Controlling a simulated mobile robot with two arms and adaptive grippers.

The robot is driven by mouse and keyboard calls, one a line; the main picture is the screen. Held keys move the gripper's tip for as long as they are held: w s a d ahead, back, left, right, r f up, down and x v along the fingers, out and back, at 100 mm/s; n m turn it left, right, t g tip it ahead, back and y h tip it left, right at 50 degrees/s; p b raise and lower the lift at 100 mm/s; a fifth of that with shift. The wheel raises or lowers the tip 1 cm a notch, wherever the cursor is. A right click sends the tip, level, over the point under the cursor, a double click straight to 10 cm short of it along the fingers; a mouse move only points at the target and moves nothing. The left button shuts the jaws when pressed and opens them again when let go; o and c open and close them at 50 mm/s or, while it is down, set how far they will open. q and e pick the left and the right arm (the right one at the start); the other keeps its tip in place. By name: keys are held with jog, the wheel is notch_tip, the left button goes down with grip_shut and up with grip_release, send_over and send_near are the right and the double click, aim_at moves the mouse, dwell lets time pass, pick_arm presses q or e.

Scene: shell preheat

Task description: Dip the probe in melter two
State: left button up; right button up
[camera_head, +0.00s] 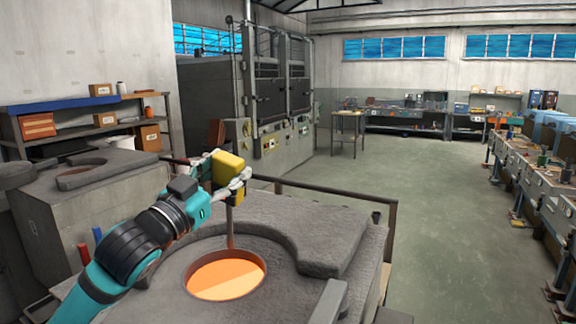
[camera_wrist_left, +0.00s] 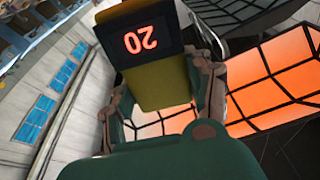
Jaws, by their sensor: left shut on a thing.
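My left gripper (camera_head: 236,180) is shut on the yellow body of the probe (camera_head: 228,167). The probe's thin rod hangs down, nearly upright, over the melter in front (camera_head: 335,238). The rod's lower end shows at the back edge of the round opening with glowing orange melt (camera_head: 225,279). I cannot tell whether the tip touches the melt. In the left wrist view the probe (camera_wrist_left: 160,85) sits between both fingers, and its dark display shows red digits, seen upside down. No number is readable on the melter. My right gripper is not in view.
A second melter (camera_head: 95,192) stands at the left, its top dark. A brown rail (camera_head: 330,190) runs behind the front melter. Large grey ovens (camera_head: 275,100) stand behind. Benches line the right side (camera_head: 520,165), and the floor (camera_head: 440,190) between is clear.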

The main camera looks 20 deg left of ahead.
aim_at(219, 182)
pick_arm(q)
jog(key=shift+s+a+f, duration=0.1)
jog(key=shift+s+a, duration=0.65)
jog(key=shift+a, duration=0.3)
jog(key=shift+s+a+f+b, duration=0.3)
jog(key=shift+f+b, duration=0.2)
jog(key=shift+b, duration=0.2)
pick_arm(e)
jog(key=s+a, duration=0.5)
pick_arm(q)
jog(key=shift+w+d+f+b, duration=0.35)
jog(key=shift+d+f+b, duration=0.1)
jog(key=shift+f+b, duration=0.3)
notch_tip(219, 182, down, 9)
jog(key=b, duration=0.7)
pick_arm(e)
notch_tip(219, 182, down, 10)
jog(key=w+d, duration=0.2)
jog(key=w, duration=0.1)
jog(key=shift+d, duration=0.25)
pick_arm(q)
jog(key=shift+f, duration=0.1)
